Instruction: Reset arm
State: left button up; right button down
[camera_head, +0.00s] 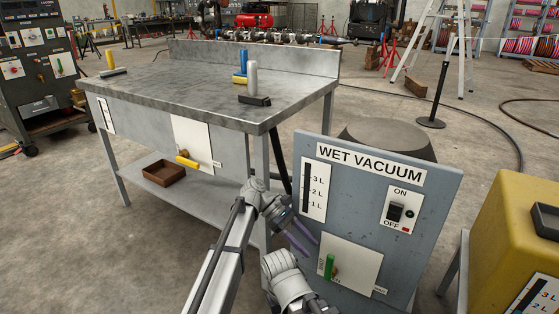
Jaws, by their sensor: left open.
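My left gripper (308,246) has two purple fingers set apart, with nothing seen between them. It is in the lower middle of the head view, in front of the left part of the grey WET VACUUM panel (437,205). The fingertips show near the white plate (358,262) with the green handle (329,266); I cannot tell whether they touch the panel. Another grey arm part of mine shows at the bottom middle. My right gripper is not in view.
A metal workbench (200,75) with blue, grey and yellow upright handles stands at the left. A brown tray (164,173) is on its lower shelf. A yellow tank (510,225) stands at the right. A hose (520,125) lies on the floor behind.

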pick_arm(q)
jog(key=s+a+f+m+t+y, duration=0.2)
jog(key=s+a+f+m+y, duration=0.15)
jog(key=a, duration=0.65)
jog(key=s+a+f+m+t+y, duration=0.25)
jog(key=s+a+m, duration=0.2)
jog(key=a, duration=0.55)
jog(key=s+a+f+m+t+y, duration=0.3)
jog(key=s+a, duration=0.2)
jog(key=a, duration=0.5)
jog(key=s+d+r+m+g+y+p, duration=0.1)
jog(key=s+d+r+m+p, duration=0.35)
jog(key=d+r+p, duration=0.7)
notch_tip(320, 180, up, 38)
jog(key=p, duration=3.8)
jog(key=shift+s+a+f+n, duration=0.15)
jog(key=shift+a+n, duration=0.05)
jog(key=shift+n, duration=0.25)
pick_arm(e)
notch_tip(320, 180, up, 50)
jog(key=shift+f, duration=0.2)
pick_arm(q)
jog(key=shift+d, duration=0.1)
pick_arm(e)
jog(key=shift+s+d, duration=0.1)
